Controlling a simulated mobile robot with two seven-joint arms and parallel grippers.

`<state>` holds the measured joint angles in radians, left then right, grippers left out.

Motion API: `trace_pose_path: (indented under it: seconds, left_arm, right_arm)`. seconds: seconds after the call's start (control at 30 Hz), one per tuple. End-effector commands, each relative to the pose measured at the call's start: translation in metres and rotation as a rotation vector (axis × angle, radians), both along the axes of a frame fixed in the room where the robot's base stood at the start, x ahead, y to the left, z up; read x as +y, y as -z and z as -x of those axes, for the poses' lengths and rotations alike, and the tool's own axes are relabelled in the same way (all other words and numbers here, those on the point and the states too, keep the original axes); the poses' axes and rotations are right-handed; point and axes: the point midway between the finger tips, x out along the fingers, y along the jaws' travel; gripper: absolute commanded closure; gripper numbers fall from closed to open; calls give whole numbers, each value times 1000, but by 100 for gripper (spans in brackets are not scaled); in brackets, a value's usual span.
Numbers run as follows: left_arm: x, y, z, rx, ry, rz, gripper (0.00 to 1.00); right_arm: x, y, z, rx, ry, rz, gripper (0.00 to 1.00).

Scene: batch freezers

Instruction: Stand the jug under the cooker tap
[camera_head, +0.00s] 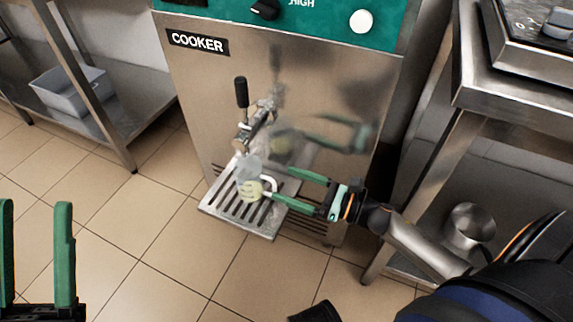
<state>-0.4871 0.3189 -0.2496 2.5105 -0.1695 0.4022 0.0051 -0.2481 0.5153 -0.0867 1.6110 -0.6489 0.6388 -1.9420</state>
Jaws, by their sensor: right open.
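The steel cooker (225,95) stands in the middle, with its tap (259,115) on the front face and a slatted drip tray (236,214) below. A pale translucent jug (249,171) stands on the tray, under the tap as seen from here. My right gripper (278,183) reaches in from the right, its green fingers apart at the jug's right side; contact with the jug cannot be told. My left gripper (36,250) is open and empty above the floor at lower left.
A steel shelf at left holds a grey bin (70,88). A steel table (520,85) at right has a round steel pot (469,227) on its lower shelf, near my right arm. The tiled floor (150,240) in front of the cooker is clear.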

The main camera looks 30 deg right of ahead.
Motion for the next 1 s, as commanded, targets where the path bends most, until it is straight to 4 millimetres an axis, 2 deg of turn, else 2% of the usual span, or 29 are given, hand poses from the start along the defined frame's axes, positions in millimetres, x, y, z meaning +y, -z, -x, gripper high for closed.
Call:
trace_pose_path:
  seconds: [0.17, 0.3, 0.5, 0.63, 0.8, 1.0]
  left_arm:
    - [0, 0, 0, 0, -1, 1, 50]
    - [0, 0, 0, -1, -2, 3, 50]
    - [1, -1, 0, -2, -4, 6, 50]
    - [1, -1, 0, -2, -4, 6, 50]
    - [1, -1, 0, -2, -4, 6, 50]
    - [1, -1, 0, -1, -3, 6, 50]
  right_arm:
    - [47, -59, 17, 179, -82, -462, 0]
    - [80, -118, 39, 380, -211, -900, 0]
    - [106, -205, 77, 710, -485, -1484, 0]
    - [111, -254, 102, 930, -696, -1785, 0]
    - [109, -295, 125, 1141, -908, -2010, 0]
    - [107, -309, 132, 1226, -990, -2082, 0]
